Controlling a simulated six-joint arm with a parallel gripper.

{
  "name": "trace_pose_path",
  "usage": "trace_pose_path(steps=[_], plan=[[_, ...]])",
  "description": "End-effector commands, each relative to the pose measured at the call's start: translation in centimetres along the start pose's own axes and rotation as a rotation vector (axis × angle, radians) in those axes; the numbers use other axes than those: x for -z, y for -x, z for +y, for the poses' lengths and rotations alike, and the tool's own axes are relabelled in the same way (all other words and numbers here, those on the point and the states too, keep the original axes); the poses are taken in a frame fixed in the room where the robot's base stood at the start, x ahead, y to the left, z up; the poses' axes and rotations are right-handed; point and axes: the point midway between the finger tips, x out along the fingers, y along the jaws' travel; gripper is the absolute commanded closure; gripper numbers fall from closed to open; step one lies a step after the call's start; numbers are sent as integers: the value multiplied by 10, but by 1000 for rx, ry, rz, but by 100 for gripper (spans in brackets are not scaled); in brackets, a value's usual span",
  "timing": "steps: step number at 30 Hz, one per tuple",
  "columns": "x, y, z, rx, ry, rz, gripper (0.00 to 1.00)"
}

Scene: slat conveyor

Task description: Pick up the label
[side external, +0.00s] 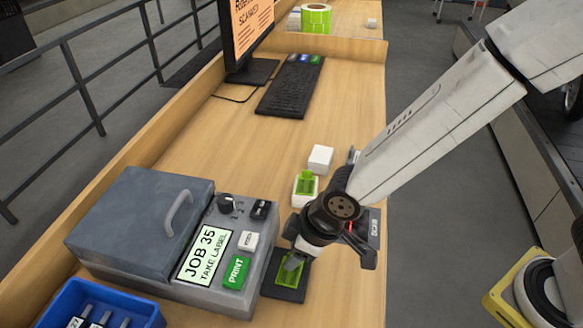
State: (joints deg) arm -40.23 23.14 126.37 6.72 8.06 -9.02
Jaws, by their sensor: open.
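A green label (287,274) lies on a dark pad (288,294) at the front of the grey label printer (185,243). The printer's screen reads "JOB 35 TAKE LABEL". My gripper (295,260) points down right over the label and hides part of it. Its jaws are open, and I cannot tell from this view whether a fingertip touches the label.
The printer has a green PRINT button (236,272) and a knob. A white box with a green top (306,188) and a plain white box (320,158) stand behind my gripper. A blue bin (62,312) is at front left; a keyboard (290,88) and monitor (247,32) are farther back. The middle bench is clear.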

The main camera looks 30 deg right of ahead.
Motion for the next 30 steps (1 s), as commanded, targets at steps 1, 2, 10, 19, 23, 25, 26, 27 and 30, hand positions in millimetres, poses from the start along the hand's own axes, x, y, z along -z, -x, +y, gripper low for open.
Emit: trace_pose_path(steps=[1, 2, 10, 19, 23, 25, 26, 27, 30], plan=[[0, -2, 0, 0, 1, -1, 51], [0, -3, 0, 0, 1, -1, 51], [0, -4, 0, 0, 1, 0, 51], [0, -4, 0, 0, 0, 0, 55], [0, -4, 0, 0, 0, 0, 96], [0, -4, 0, 0, 0, 0, 100], [0, -4, 0, 0, 0, 0, 100], [0, -4, 0, 0, 0, 0, 100], [0, -4, 0, 0, 0, 0, 100]])
